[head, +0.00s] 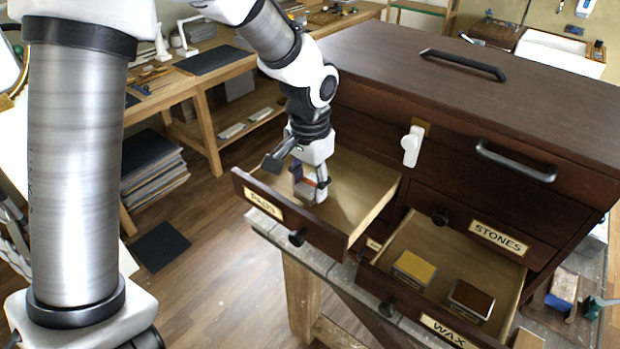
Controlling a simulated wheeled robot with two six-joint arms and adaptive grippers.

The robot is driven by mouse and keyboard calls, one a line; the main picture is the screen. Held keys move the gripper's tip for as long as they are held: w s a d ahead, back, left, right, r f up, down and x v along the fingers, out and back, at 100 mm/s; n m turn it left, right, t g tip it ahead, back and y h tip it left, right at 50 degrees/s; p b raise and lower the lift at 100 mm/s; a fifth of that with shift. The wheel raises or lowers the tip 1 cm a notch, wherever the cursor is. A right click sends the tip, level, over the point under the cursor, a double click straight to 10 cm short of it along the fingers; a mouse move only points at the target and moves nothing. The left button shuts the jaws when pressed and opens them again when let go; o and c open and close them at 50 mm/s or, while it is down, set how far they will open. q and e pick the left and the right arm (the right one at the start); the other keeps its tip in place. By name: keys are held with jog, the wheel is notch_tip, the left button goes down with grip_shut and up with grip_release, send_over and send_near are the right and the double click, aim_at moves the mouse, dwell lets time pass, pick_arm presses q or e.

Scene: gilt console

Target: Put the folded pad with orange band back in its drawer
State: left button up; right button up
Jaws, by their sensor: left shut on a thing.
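My left gripper (306,180) reaches down into the open drawer labelled PADS (372,198) at the middle of the head view. It is shut on a small folded pad with an orange band (309,183), which is dark bluish and partly hidden by the fingers. The pad is inside the drawer's outline, near its front panel. I cannot tell whether it touches the drawer floor. The rest of the visible drawer floor is bare. My right gripper is not in view.
The dark wooden chest (470,85) stands behind. A lower drawer labelled WAX (448,330) is open at right, holding a yellow block (414,268) and a brown block (469,300). The STONES drawer (480,226) is shut. A white latch (412,146) hangs on the chest front.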

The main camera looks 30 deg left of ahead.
aim_at(311, 183)
pick_arm(q)
jog(key=shift+w+f, duration=0.55)
jog(key=shift+w, duration=0.05)
jog(key=o, duration=0.7)
jog(key=shift+s+r, duration=0.1)
jog(key=o, duration=0.3)
jog(key=shift+s+d+r, duration=0.1)
jog(key=shift+s, duration=0.2)
jog(key=shift+s+r, duration=0.1)
jog(key=shift+s, duration=0.15)
jog(key=shift+w, duration=0.35)
notch_tip(311, 183, up, 12)
jog(key=b, duration=0.3)
jog(key=shift+b, duration=0.3)
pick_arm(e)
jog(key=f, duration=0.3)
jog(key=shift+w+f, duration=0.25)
pick_arm(q)
jog(key=shift+s, duration=0.1)
